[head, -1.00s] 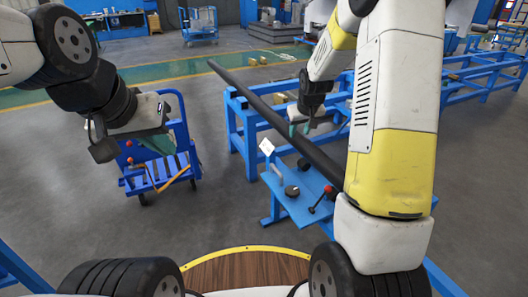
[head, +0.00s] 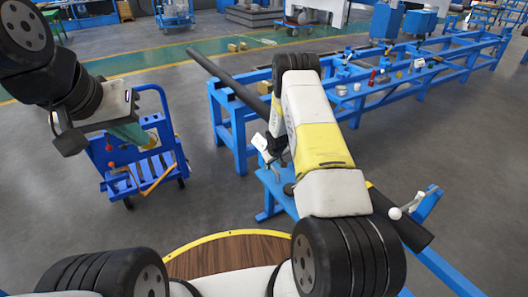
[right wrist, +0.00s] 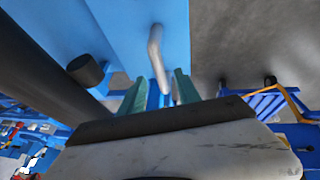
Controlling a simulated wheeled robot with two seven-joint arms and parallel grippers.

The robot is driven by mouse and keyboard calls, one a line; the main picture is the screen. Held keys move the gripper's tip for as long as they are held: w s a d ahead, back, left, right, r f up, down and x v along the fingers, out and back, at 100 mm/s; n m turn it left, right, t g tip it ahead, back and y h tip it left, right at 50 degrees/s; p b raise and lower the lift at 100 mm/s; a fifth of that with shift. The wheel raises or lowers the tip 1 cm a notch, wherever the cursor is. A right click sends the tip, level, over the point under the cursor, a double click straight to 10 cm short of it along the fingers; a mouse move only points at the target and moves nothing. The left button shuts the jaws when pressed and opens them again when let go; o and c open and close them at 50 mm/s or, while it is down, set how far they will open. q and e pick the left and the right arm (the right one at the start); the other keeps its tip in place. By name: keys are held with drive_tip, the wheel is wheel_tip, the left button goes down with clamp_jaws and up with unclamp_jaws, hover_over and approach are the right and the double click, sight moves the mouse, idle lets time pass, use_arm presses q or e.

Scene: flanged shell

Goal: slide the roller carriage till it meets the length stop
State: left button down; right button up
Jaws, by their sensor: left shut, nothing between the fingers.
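A blue plate (head: 266,184) on a stand lies under a long dark pipe (head: 220,76); it may be the roller carriage, but I cannot tell for sure. The right wrist view shows a blue surface (right wrist: 130,25) with a black knob (right wrist: 86,70) and a pale bent handle (right wrist: 157,58). My right gripper (right wrist: 160,92) is open, with green fingers either side of the handle's lower end; contact is unclear. In the head view my right arm mostly hides it (head: 277,150). My left gripper (head: 132,132) is shut and empty, away at the left. I cannot identify the length stop.
A blue trolley (head: 150,165) stands at the left behind my left gripper. A long blue frame (head: 390,95) with several small fittings runs to the back right. A white ball knob (head: 395,213) stands by the pipe's near end. Grey floor is clear between trolley and frame.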

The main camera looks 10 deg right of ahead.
sight(273, 167)
drive_tip(key=shift+x, duration=1.6)
drive_tip(key=shift+s, duration=0.1)
clamp_jaws()
